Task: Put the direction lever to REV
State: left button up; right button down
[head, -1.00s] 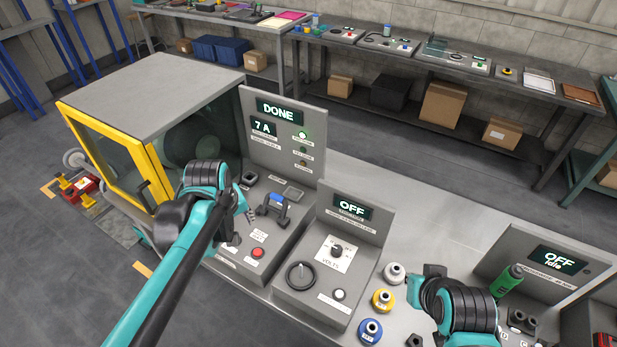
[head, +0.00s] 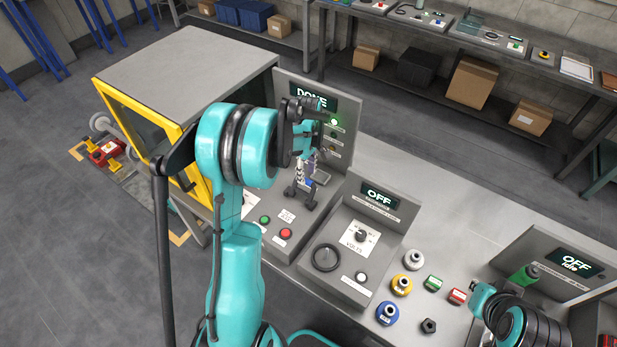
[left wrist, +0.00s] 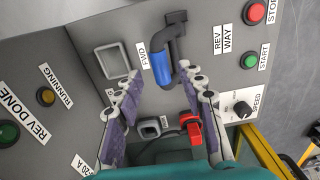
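The direction lever (left wrist: 161,66) is a black handle with a blue grip, between the FWD label (left wrist: 142,56) and the REV WAY label (left wrist: 221,40). Its blue grip lies on the FWD side. In the head view the lever (head: 299,197) is partly hidden by my left gripper (head: 306,175). In the left wrist view my left gripper (left wrist: 160,82) is open, its fingers spread on either side of the blue grip's near end. I cannot tell whether they touch it. My right gripper (head: 482,298) is at the lower right, its fingers not clear.
The green START button (left wrist: 249,61), red STOP button (left wrist: 255,12) and SPEED knob (left wrist: 241,108) are beside the lever. A red part (left wrist: 192,128) shows between the fingers. The panel display (head: 317,98) reads DONE. A yellow-framed guard (head: 140,125) stands left.

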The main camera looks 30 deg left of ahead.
pick_arm(q)
jog(key=shift+f, duration=1.4)
grip_shut()
